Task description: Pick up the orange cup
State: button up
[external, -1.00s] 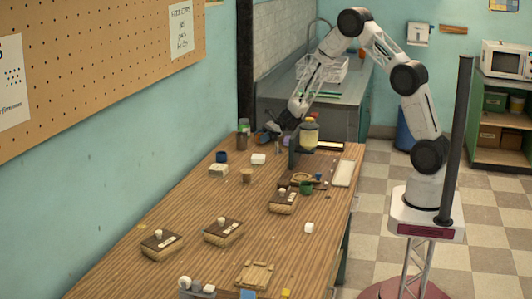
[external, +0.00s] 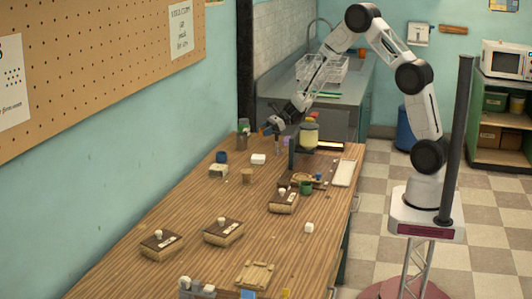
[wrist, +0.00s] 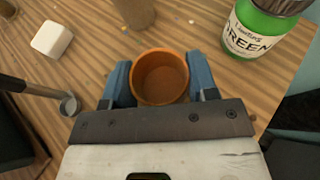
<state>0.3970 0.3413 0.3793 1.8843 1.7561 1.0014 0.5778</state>
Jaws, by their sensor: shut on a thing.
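The orange cup (wrist: 161,78) sits between the two blue fingers of my gripper (wrist: 161,85) in the wrist view. A finger presses on each side of it, and its open mouth faces the camera. The cup looks empty. In the external view my gripper (external: 269,129) is at the far end of the wooden table, just above its surface. The cup is too small there to make out clearly.
A jar with a green label (wrist: 252,32) stands close to the right. A brown cylinder (wrist: 135,12), a white block (wrist: 51,39) and a ladle (wrist: 69,104) are also near. A yellow jar (external: 310,134) stands right of my gripper. Wooden-based blocks (external: 223,232) lie nearer the front.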

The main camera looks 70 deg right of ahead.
jog(key=s+a, duration=0.1)
jog(key=s, duration=0.3)
jog(key=s+a+r, duration=0.1)
jog(key=s, duration=0.4)
jog(key=s+a, duration=0.1)
jog(key=s, duration=0.3)
jog(key=shift+s+r, duration=0.25)
jog(key=shift+s, duration=0.1)
